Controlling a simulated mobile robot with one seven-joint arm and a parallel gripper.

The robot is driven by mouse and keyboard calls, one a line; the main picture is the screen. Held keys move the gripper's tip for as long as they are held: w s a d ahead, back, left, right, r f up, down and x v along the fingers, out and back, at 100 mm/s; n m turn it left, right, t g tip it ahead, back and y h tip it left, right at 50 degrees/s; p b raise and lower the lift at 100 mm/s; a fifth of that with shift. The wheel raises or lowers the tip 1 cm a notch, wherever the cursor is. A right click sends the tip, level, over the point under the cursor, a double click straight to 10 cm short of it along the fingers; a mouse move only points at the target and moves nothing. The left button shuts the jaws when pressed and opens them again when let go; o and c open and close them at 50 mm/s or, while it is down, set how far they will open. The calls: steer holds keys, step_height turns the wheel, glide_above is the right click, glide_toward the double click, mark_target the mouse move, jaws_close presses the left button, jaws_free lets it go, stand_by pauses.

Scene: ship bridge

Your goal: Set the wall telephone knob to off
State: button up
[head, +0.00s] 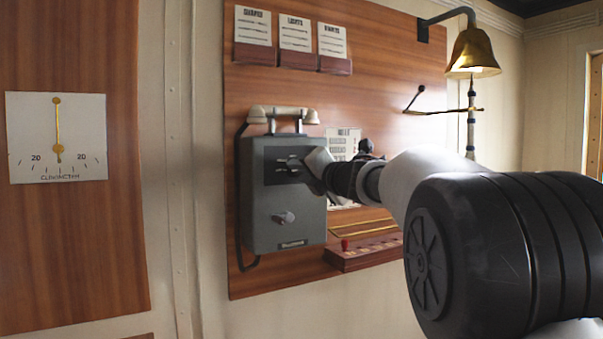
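The grey wall telephone (258,215) hangs on a wooden panel, with a pale handset (283,114) on its cradle. A dark plate sits on the upper part of its front face. My gripper (288,165) reaches in from the right, with its fingers at this plate. The fingers look small and dark here; the gap between them, anything between them and contact with the plate cannot be made out. A silver knob or crank (284,217) shows lower on the face, clear of the gripper. Any setting marks are too small to read.
A brass bell (472,52) hangs on a bracket at upper right. Several note holders (294,38) are above the telephone. A wooden rack (365,254) is at its lower right, partly behind my arm. A clinometer (57,138) is on the left wall.

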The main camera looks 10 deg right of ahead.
steer(key=shift+o, duration=1.4)
steer(key=shift+s, duration=0.1)
